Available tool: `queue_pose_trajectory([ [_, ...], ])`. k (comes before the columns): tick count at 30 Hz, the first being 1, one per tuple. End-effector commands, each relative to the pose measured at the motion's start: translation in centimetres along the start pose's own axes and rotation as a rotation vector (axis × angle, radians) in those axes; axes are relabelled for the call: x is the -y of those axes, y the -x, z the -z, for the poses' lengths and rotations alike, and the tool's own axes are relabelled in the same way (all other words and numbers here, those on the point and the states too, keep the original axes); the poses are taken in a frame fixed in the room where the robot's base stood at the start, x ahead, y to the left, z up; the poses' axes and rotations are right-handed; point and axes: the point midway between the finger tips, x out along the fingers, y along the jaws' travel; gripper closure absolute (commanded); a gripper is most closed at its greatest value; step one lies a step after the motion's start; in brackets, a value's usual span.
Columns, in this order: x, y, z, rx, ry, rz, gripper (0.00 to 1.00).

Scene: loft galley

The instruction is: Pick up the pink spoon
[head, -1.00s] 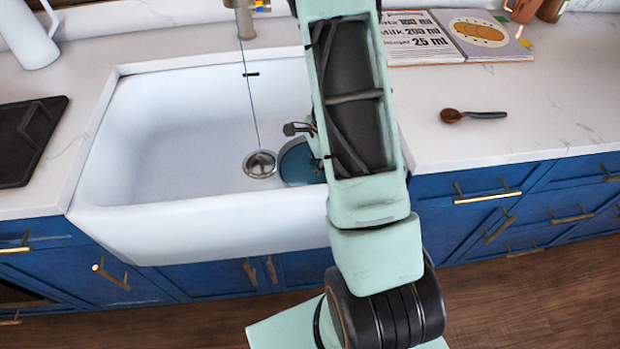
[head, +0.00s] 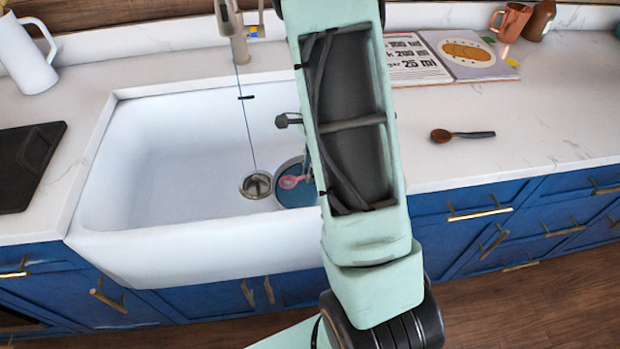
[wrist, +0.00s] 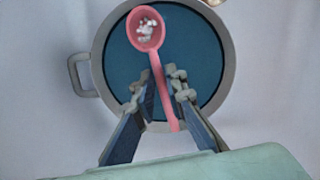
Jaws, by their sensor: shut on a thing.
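The pink spoon (wrist: 145,28) shows in the wrist view, its bowl at the top with a few whitish bits in it and its handle running down between my fingers. My gripper (wrist: 160,92) is shut on the spoon's handle. Behind the spoon is a round pot (wrist: 98,50) with a grey rim, a side handle and a blue inside. In the head view, the spoon's pink bowl (head: 290,182) shows over the blue pot (head: 297,199) in the sink. My arm hides the gripper there. I cannot tell how far the spoon is above the pot's bottom.
The white sink (head: 160,180) has a drain (head: 256,184) left of the pot and a faucet (head: 234,30) behind. A brown wooden spoon (head: 462,135) and an open recipe book (head: 465,55) lie on the right counter. A black board (head: 28,160) lies at left.

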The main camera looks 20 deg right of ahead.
Motion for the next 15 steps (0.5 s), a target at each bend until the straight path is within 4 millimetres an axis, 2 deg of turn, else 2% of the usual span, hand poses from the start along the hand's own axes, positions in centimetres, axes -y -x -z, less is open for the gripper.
queue_pose_trajectory([
  [15,0.0,3.1,-0.4,0.0,0.0,0.0,1.0],
])
